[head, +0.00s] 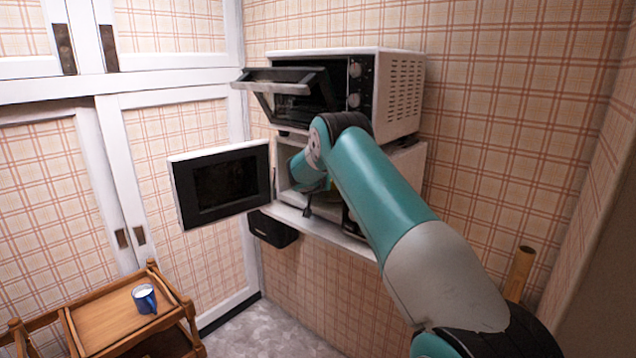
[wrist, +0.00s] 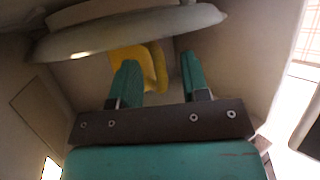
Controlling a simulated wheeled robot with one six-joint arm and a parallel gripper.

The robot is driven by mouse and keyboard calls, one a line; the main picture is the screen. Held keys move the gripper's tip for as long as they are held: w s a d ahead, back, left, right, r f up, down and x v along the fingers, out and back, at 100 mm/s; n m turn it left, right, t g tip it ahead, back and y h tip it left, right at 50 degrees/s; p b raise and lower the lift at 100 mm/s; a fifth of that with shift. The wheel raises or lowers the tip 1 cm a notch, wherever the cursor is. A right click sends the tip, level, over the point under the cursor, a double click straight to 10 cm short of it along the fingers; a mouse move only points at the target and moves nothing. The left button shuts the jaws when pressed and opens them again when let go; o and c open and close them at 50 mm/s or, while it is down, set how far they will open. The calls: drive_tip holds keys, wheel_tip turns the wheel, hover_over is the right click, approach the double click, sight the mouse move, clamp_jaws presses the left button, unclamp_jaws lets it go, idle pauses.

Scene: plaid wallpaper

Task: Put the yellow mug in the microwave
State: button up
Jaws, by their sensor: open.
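The yellow mug (wrist: 128,54) shows in the wrist view inside a pale cavity, beside a round pale plate (wrist: 130,32); one finger hides part of it. My gripper (wrist: 160,65) is open, its two teal fingers apart. The left finger overlaps the mug in the picture and the right finger is clear of it; I cannot tell whether they touch. In the head view the microwave (head: 408,185) is the lower appliance, with its door (head: 220,183) swung open to the left. My arm reaches into its opening and hides most of the inside; the mug is not visible there.
A toaster oven (head: 400,90) sits on top of the microwave, its door (head: 285,85) hanging partly open above my wrist. A wooden cart (head: 100,325) with a blue mug (head: 144,298) stands at lower left. A black box (head: 272,230) is below the shelf (head: 320,228).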

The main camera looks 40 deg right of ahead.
drive_tip(key=b+v, duration=0.6)
drive_tip(key=v, duration=1.1)
drive_tip(key=shift+s, duration=0.2)
drive_tip(key=shift+a, duration=0.1)
